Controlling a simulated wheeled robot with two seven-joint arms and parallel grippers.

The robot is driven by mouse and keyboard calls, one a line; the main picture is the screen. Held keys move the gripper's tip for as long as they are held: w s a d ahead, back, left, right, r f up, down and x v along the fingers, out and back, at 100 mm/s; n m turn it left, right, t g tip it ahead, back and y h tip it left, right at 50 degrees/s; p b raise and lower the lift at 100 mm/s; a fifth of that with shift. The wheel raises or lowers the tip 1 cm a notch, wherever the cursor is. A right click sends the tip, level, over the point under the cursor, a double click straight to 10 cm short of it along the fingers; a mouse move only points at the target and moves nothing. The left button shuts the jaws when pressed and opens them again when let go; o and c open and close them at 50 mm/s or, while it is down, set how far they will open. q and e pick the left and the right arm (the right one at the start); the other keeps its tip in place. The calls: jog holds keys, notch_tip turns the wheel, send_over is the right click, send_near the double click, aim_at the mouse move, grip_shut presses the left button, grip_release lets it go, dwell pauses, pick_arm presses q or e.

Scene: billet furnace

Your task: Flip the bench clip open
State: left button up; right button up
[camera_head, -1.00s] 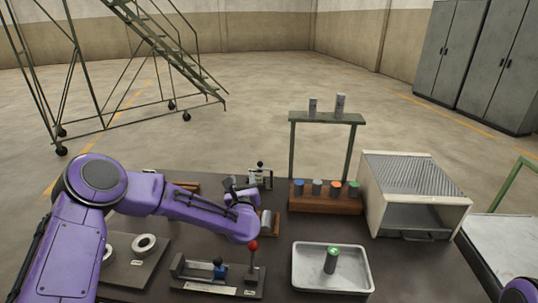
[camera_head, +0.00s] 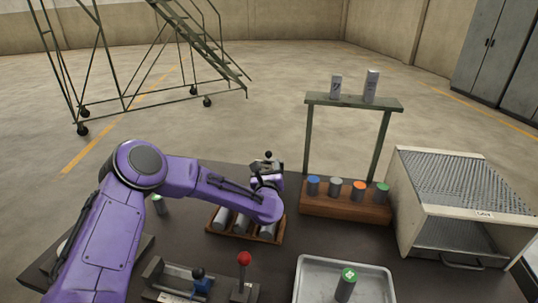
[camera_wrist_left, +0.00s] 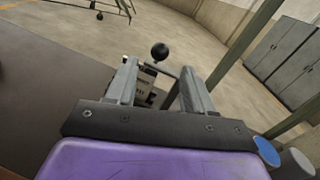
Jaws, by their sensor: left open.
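The bench clip (camera_head: 262,165), a small grey device with a black ball knob, stands at the back of the bench behind my left gripper (camera_head: 267,178). In the left wrist view the black ball (camera_wrist_left: 159,51) and the clip's grey body (camera_wrist_left: 148,80) show between and beyond the two fingers of my left gripper (camera_wrist_left: 160,80). The fingers are apart and empty. Part of the clip's body is hidden behind the left finger, and I cannot tell whether the fingers touch it. My right gripper is out of view.
A wooden rack (camera_head: 345,206) with several colour-topped cylinders stands right of the clip, below a green stand (camera_head: 352,102). A tray of grey billets (camera_head: 243,233) lies under my left forearm.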

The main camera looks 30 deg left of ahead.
aim_at(268, 156)
pick_arm(q)
jog(key=p+x, duration=0.1)
jog(key=x, duration=0.6)
jog(key=shift+w+a+r+p, duration=0.1)
jog(key=shift+w+a+p, duration=0.05)
jog(key=shift+w+p, duration=0.15)
grip_shut()
